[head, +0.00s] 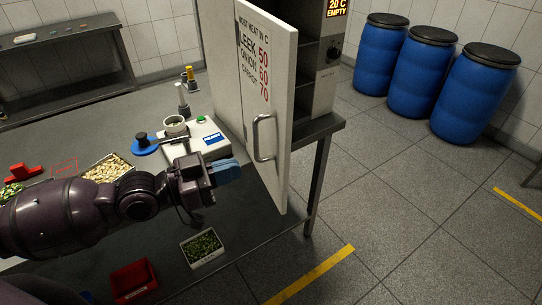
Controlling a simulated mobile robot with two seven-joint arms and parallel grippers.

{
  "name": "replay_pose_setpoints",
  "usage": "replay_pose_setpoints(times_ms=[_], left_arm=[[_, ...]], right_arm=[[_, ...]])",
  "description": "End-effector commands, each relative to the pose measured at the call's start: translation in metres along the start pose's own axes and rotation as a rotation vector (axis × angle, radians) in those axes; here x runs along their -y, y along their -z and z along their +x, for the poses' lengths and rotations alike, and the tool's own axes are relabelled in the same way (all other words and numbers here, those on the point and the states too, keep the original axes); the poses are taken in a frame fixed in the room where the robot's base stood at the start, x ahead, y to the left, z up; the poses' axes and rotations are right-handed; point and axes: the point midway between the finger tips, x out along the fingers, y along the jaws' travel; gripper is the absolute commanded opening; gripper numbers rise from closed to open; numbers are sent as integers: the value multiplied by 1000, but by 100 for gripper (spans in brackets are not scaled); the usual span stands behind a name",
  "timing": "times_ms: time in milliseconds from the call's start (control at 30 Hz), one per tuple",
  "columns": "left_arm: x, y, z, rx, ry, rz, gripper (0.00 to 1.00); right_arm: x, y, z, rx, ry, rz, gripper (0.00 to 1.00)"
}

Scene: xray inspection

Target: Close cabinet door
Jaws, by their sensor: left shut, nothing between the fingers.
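The cabinet (318,78) stands on the right end of the dark table, with a lit display reading 20 C EMPTY. Its white door (277,105) stands open toward me, with printed text and red numbers on its face. A metal handle (258,138) sits on the lower part of the door. My left gripper (232,171) is shut and empty, with blue fingertips, just left of the door's lower part and below the handle. It appears apart from the door, though the exact gap is hard to tell. My right gripper is not in view.
On the table (235,225) are a white device (205,142), a tray of pale pieces (106,169), a tray of green pieces (203,247) and a red bin (133,281). Blue barrels (422,78) stand against the back wall.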

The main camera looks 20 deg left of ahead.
Motion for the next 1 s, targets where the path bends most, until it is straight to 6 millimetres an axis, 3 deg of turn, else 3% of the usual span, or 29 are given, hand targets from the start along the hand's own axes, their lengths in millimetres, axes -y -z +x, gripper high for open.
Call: replay_pose_setpoints(times_ms=[600,1000], left_arm=[[0,2,67,-3,0,0,0],[0,0,86,1,0,1,0]], right_arm=[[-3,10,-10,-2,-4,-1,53],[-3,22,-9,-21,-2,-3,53]])
